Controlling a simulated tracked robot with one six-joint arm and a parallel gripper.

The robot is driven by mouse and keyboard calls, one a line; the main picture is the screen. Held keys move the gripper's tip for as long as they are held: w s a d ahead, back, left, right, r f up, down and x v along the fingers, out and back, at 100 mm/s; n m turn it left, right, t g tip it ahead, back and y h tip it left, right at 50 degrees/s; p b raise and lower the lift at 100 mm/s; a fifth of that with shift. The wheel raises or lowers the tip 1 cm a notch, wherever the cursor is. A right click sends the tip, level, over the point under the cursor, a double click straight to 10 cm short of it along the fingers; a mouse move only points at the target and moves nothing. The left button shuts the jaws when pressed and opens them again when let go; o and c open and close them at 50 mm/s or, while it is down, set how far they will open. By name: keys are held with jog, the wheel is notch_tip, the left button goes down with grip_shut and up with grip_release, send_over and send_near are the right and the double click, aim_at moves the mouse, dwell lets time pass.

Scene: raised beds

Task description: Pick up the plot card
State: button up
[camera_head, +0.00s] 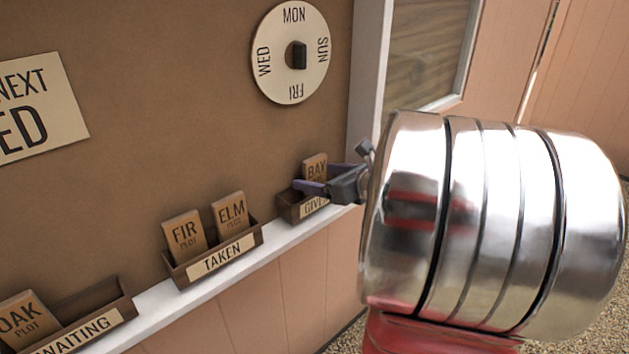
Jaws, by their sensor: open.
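Several wooden plot cards stand in labelled holders along a white ledge. The BAY card (315,166) stands in the holder marked GIVE, its label partly hidden (289,207). My gripper (312,178) is at this card, with its dark purple fingers open around or in front of it; I cannot tell whether they touch it. The FIR card (185,236) and ELM card (231,213) stand in the TAKEN holder (219,256). The OAK card (22,318) leans in the WAITING holder (118,301), cut off at the left. My shiny arm hides the area right of the gripper.
A brown board (170,110) rises behind the ledge (152,301). It bears a round day dial (277,73) with a dark knob and a cream sign (40,108) ending in ED. A white post (369,75) and a framed pane stand at the right.

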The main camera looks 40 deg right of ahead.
aim_at(324, 153)
jog(key=shift+c, duration=0.7)
jog(key=c, duration=1.1)
jog(key=shift+s+r, duration=0.1)
jog(key=shift+r, duration=0.05)
jog(key=shift+s+r, duration=0.1)
jog(key=shift+r, duration=0.1)
jog(key=r, duration=0.4)
jog(key=s+r, duration=0.1)
jog(key=r, duration=0.1)
jog(key=shift+r, duration=0.2)
jog(key=s, duration=1.8)
jog(key=shift+s+d, duration=0.25)
jog(key=shift+s, duration=0.1)
